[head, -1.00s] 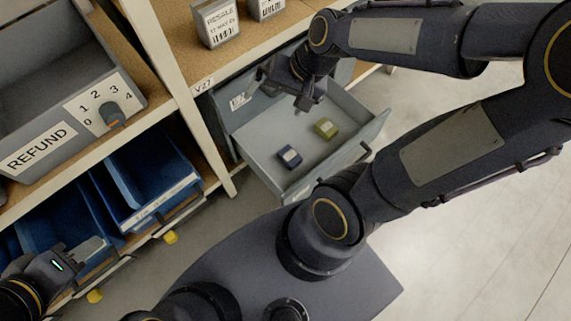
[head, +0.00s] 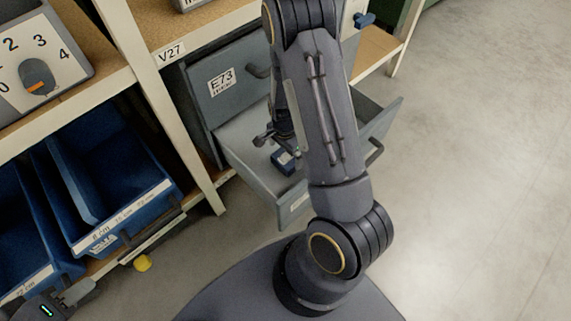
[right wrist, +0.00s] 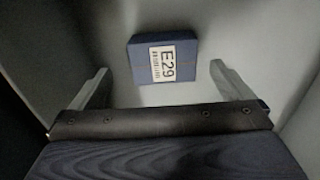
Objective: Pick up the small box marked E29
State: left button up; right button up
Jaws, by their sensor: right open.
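The small blue box marked E29 (right wrist: 170,60) lies label up on the pale drawer floor in the right wrist view. In the head view a small blue box (head: 286,163) lies in the open grey drawer (head: 240,158), partly covered by my arm. My right gripper (right wrist: 160,74) is open, with its fingers apart on the left and right of the box and the box lying a little beyond them. In the head view the right gripper (head: 274,138) points down into the drawer. My left gripper (head: 72,300) is at the lower left corner, and its jaws are unclear.
The drawer walls stand close around the right gripper. A grey front labelled E73 (head: 222,82) stands behind the drawer. A rack post (head: 150,95) and blue bins (head: 110,190) are to the left. Open floor (head: 480,180) lies to the right.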

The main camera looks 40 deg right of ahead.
aim_at(285, 158)
jog(key=f+b, duration=0.1)
jog(key=f, duration=0.1)
jog(key=f+b, duration=0.1)
jog(key=f, duration=0.1)
jog(key=f+b, duration=0.1)
jog(key=shift+w+d+f, duration=0.25)
jog(key=shift+d+f, duration=0.05)
jog(key=shift+f, duration=0.1)
jog(key=shift+r, duration=0.1)
jog(key=c, duration=1)
jog(key=shift+c, duration=0.2)
